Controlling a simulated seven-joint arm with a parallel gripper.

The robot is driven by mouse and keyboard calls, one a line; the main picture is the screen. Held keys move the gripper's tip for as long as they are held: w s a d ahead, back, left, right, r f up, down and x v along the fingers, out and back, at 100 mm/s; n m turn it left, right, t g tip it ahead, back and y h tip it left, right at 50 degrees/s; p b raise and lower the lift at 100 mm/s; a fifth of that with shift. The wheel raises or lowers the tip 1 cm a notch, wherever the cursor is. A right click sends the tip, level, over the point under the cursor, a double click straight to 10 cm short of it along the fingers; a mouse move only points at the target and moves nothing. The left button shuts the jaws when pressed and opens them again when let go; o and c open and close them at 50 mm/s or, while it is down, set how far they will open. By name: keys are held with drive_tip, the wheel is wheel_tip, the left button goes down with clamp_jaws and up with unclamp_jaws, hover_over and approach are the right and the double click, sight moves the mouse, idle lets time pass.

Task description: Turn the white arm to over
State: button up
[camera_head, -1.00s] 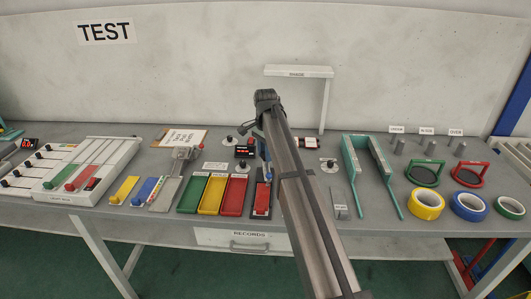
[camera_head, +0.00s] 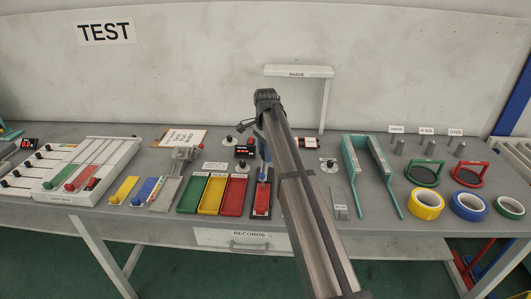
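A white bar (camera_head: 297,71) lettered SHADE reaches left from a thin white post at the back of the bench. Small round white dials stand beside the dark display box and at a post right of my arm (camera_head: 328,163); I cannot tell which piece is the white arm. A tag that seems to read OVER (camera_head: 456,132) stands above a grey peg at the back right.
Green (camera_head: 193,194), yellow (camera_head: 212,195) and red (camera_head: 234,196) trays lie left of my gripper. A dark box with red digits (camera_head: 244,152) stands behind them. A teal frame (camera_head: 377,170) and tape rolls (camera_head: 427,205) are to the right. A white slider panel (camera_head: 88,172) fills the left.

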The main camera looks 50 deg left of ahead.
drive_tip(key=o, duration=0.3)
wheel_tip(320, 180, up, 14)
drive_tip(key=shift+f, duration=0.1)
idle(0.7)
idle(0.4)
